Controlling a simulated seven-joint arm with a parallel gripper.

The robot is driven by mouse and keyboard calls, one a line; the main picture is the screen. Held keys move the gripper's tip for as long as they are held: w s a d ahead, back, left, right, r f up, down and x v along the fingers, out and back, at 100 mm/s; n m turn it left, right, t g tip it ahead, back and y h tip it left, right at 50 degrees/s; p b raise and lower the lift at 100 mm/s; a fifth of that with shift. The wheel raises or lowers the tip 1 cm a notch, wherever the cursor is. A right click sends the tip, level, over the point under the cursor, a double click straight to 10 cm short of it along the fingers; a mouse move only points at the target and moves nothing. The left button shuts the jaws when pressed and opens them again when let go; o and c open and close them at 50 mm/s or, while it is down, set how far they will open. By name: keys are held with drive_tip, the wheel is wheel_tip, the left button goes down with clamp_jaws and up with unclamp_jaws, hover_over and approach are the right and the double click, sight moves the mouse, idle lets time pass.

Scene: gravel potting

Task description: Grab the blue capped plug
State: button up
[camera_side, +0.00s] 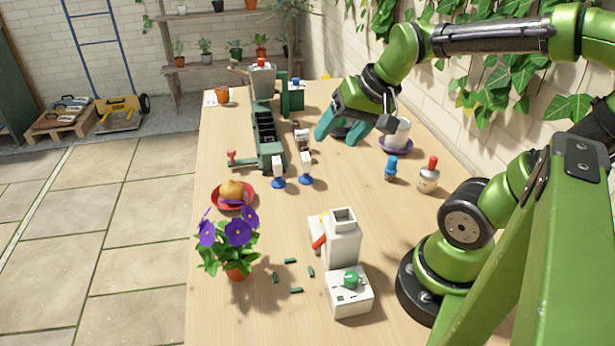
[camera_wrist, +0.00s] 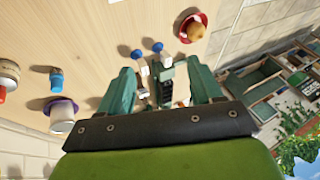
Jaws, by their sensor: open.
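The blue plug with a cap-like top (camera_side: 390,168) stands upright on the table in the side view, left of a white bottle with a red cap. It also shows at the left of the wrist view (camera_wrist: 57,79), outside the span of the fingers. My gripper (camera_side: 341,132) is open and empty, above the table behind and left of the plug. In the wrist view its two teal fingers (camera_wrist: 160,78) stand wide apart, with two small white pieces with blue ends (camera_wrist: 138,58) seen between them.
The red-capped bottle (camera_side: 428,178) stands close to the plug. A green machine (camera_side: 268,148), a red saucer (camera_side: 246,205), a purple-flowered plant (camera_side: 237,233) and a white machine (camera_side: 344,247) occupy the left and front.

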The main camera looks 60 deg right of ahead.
drive_tip(key=d+f+m+g, duration=0.2)
drive_tip(key=d+f+m, duration=0.1)
drive_tip(key=d+m, duration=0.8)
drive_tip(key=m+g, duration=0.2)
drive_tip(key=m, duration=1.2)
approach(394, 158)
drive_tip(key=f, duration=0.2)
drive_tip(key=a+f, duration=0.1)
drive_tip(key=f, duration=0.1)
drive_tip(key=w+f, duration=0.1)
drive_tip(key=f, duration=0.1)
drive_tip(key=shift+a+f, duration=0.1)
drive_tip(key=shift+a, duration=0.05)
drive_tip(key=shift+w+f, duration=0.2)
drive_tip(key=shift+f, duration=0.85)
drive_tip(key=shift+w+f, duration=0.2)
drive_tip(key=shift+f, duration=0.85)
drive_tip(key=shift+w+f, duration=0.15)
drive_tip(key=shift+f, duration=0.9)
drive_tip(key=c, duration=1.1)
